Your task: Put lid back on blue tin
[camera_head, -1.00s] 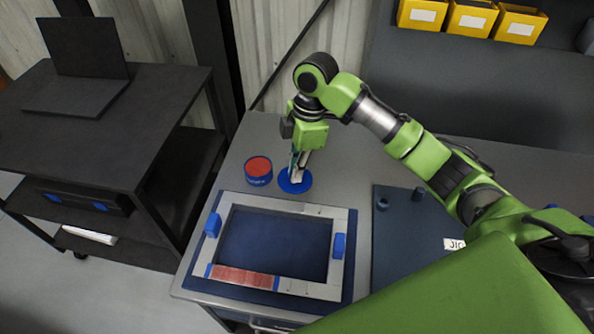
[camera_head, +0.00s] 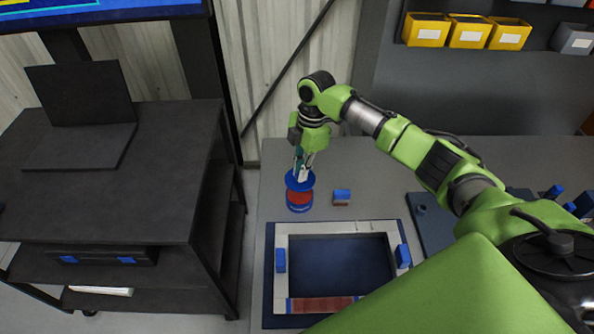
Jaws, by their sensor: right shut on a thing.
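The blue tin (camera_head: 299,207) stands open on the grey bench behind the framed panel, with red contents showing at its top. My right gripper (camera_head: 301,172) is shut on the blue lid (camera_head: 293,184) and points down over the tin. The lid is a round disc held just above the tin, roughly lined up with it. A strip of red shows between lid and tin, so they look apart at the front; the far side of the tin is hidden by the lid. My left gripper is out of view.
A small blue-and-red block (camera_head: 342,196) lies right of the tin. A pale rectangular frame (camera_head: 281,300) with blue blocks sits in front on a dark blue board. A blue fixture plate (camera_head: 428,232) is at right. A dark cart (camera_head: 100,200) stands left, past a gap.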

